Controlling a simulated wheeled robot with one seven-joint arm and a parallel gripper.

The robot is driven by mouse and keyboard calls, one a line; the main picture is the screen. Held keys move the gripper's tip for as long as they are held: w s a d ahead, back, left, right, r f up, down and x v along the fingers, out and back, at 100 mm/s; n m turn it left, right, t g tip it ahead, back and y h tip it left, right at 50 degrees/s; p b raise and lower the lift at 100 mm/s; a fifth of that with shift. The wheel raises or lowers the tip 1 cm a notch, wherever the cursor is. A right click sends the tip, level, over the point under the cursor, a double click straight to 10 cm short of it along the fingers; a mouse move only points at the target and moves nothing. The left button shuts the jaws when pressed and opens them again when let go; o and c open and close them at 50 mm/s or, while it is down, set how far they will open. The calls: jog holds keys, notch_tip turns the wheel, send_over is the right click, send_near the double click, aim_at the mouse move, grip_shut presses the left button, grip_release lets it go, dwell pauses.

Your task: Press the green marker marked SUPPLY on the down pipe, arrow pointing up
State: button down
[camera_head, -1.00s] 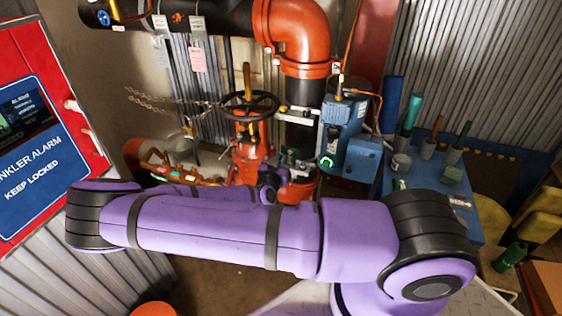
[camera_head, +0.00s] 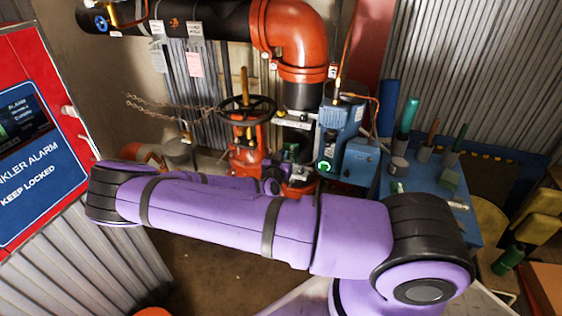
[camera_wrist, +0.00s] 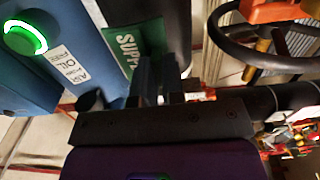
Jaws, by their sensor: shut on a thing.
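The green marker (camera_wrist: 131,46) shows in the wrist view, with white letters reading "SUPP" and the rest hidden. Its lettering runs sideways in that view. My gripper (camera_wrist: 168,84) is shut on the marker's near edge. The dark down pipe (camera_wrist: 174,35) is right behind the marker; I cannot tell whether they touch. In the head view the black down pipe (camera_head: 303,96) drops from the orange elbow. My arm covers much of the area below it, and the marker is not clear there. No arrow is visible.
A blue box (camera_head: 341,122) with a lit green button stands beside the pipe, close to my gripper in the wrist view (camera_wrist: 60,62). A black handwheel (camera_head: 247,108) is on the pipe's other side. A blue table (camera_head: 418,182) with tools stands right. A red alarm cabinet (camera_head: 40,120) stands left.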

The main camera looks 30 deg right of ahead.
aim_at(292, 141)
jog(key=shift+x, duration=3.05)
jog(key=shift+w+d, duration=0.35)
dwell(0.4)
jog(key=c, duration=1.1)
grip_release()
jog(key=shift+c, duration=0.2)
jog(key=shift+a, duration=0.1)
jog(key=v, duration=1)
jog(key=shift+s+a, duration=0.2)
jog(key=shift+s, duration=0.1)
